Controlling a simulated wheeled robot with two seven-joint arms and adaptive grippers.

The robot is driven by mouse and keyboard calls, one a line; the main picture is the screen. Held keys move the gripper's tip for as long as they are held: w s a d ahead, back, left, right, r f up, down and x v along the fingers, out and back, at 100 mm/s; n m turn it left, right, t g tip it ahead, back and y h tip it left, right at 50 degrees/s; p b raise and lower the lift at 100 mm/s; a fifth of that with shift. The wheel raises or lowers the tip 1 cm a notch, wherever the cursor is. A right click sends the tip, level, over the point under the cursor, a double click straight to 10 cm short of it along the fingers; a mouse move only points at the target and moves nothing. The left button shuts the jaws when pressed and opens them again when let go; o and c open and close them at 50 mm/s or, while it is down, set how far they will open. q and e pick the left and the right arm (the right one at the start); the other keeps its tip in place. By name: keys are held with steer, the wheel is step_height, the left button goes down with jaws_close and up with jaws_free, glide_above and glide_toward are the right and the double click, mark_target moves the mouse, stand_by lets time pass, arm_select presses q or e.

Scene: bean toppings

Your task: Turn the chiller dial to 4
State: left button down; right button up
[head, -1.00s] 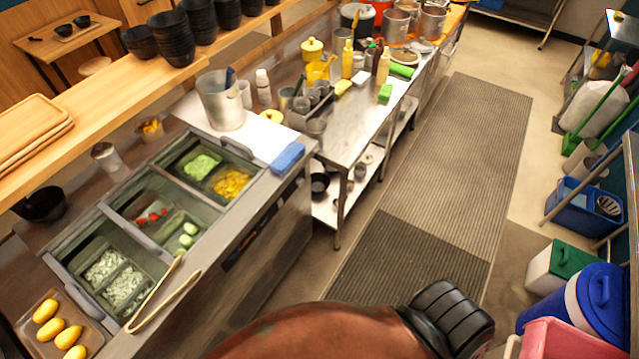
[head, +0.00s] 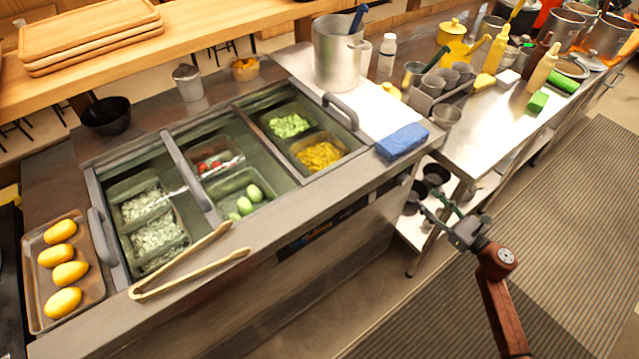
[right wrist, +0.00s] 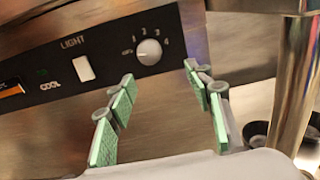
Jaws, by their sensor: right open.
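The chiller (head: 300,285) is the steel counter unit with open food wells, and a dark control panel (head: 318,232) is on its front. In the right wrist view the panel shows a white round dial (right wrist: 149,52) with numbers 1 to 4 around it. I cannot tell where the dial points. My right gripper (head: 443,203) is open and empty, to the right of the panel in the head view. In the right wrist view its green-padded fingers (right wrist: 160,82) are spread below the dial, apart from it. My left gripper is not in view.
A white light switch (right wrist: 84,68) is left of the dial. A steel table leg (right wrist: 300,85) stands close on the right. The striped floor mat (head: 560,220) is clear.

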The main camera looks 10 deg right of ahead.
mark_target(407, 182)
steer(key=w+a, duration=0.1)
steer(key=w, duration=0.1)
steer(key=w+a+r+n+b, duration=0.1)
steer(key=w, duration=0.1)
steer(key=w+a+n, duration=0.1)
steer(key=w, duration=0.1)
steer(key=shift+a+r+y, duration=0.15)
steer(key=shift+a+y, duration=0.25)
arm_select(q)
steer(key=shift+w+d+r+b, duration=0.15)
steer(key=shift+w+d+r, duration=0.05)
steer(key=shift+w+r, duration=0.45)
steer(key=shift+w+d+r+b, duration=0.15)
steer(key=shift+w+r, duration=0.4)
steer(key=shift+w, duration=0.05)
arm_select(e)
steer(key=shift+x, duration=0.8)
steer(key=shift+c, duration=0.3)
steer(key=shift+s, duration=0.1)
steer(key=c, duration=1.1)
